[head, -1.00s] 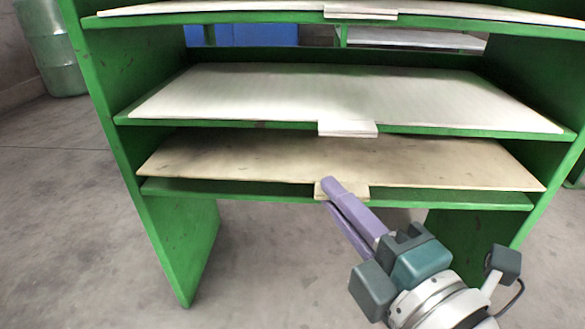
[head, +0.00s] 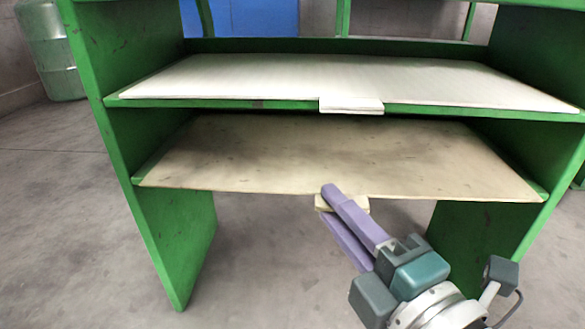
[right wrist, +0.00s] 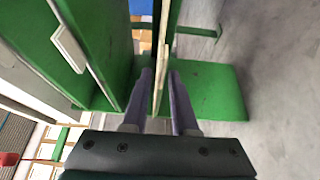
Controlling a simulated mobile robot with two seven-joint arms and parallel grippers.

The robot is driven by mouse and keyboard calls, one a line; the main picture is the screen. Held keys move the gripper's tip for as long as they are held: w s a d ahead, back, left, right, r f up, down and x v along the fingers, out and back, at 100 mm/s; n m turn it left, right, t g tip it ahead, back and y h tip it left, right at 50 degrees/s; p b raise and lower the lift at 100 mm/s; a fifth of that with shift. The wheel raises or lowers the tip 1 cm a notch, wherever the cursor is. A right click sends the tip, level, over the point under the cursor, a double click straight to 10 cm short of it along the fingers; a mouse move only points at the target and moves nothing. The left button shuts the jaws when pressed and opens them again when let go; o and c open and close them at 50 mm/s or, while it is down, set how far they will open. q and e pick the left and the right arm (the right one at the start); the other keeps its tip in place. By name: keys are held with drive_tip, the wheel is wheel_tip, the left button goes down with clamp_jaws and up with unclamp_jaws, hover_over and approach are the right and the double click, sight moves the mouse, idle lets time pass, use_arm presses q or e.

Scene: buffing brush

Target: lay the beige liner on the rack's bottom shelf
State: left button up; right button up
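The beige liner (head: 330,150) lies along the bottom shelf, below the middle shelf. Its front edge hides the bottom shelf's green front edge in the head view, and I cannot tell whether it rests flat. In the right wrist view the liner (right wrist: 164,60) shows edge-on beside the green bottom shelf (right wrist: 173,35). My right gripper (head: 326,203) is at the liner's front tab (head: 356,205), one finger above and one below. The fingers (right wrist: 160,95) stand apart with narrow gaps beside the tab, so the gripper looks open. My left gripper is not in view.
A white liner (head: 340,80) lies on the middle shelf (head: 240,104), just above. The rack's green side panels (head: 180,240) bound the shelf on both sides. The floor (head: 280,270) in front is clear. A green barrel (head: 52,50) stands back left.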

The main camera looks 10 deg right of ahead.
drive_tip(key=shift+o, duration=0.8)
